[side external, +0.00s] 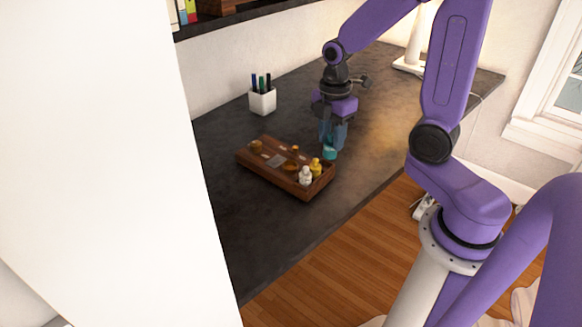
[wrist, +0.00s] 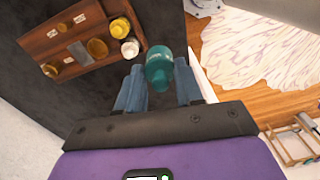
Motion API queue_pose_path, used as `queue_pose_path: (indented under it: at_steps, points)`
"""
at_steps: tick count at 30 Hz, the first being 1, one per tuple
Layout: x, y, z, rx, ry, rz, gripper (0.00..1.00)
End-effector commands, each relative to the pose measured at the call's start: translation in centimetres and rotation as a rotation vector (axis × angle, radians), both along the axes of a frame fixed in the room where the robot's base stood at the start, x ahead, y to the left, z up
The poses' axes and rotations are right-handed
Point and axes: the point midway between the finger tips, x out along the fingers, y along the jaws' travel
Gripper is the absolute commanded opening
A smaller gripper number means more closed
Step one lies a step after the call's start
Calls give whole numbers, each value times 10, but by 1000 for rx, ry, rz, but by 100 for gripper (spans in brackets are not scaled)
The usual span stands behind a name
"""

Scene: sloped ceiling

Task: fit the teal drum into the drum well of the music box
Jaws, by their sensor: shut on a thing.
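The teal drum (wrist: 159,70) is a small rounded cylinder held between the blue fingers of my gripper (wrist: 159,84). In the side external view, the drum (side external: 329,149) hangs at the fingertips of my gripper (side external: 331,141), beside the far right corner of the music box. The music box (side external: 265,177) is a shallow brown wooden tray on the dark desk. It also shows at the upper left of the wrist view (wrist: 38,42). It holds a yellow piece (wrist: 120,28), a white piece (wrist: 130,48), a grey plate (wrist: 78,51) and several brass-coloured round parts. I cannot tell which recess is the drum well.
A white cup of pens (side external: 262,101) stands behind the music box near the wall. A lamp base (side external: 408,65) is at the far end of the desk. The dark desk (side external: 255,235) is bare in front of the box. Its edge drops to a wooden floor (side external: 312,285).

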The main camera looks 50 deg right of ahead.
Motion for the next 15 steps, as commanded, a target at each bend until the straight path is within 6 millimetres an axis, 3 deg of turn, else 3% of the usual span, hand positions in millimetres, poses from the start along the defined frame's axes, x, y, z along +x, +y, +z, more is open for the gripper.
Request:
queue_pose_path:
  at_steps: [15]
  points:
    - [73, -9, -33, 0, 1, -1, 4]
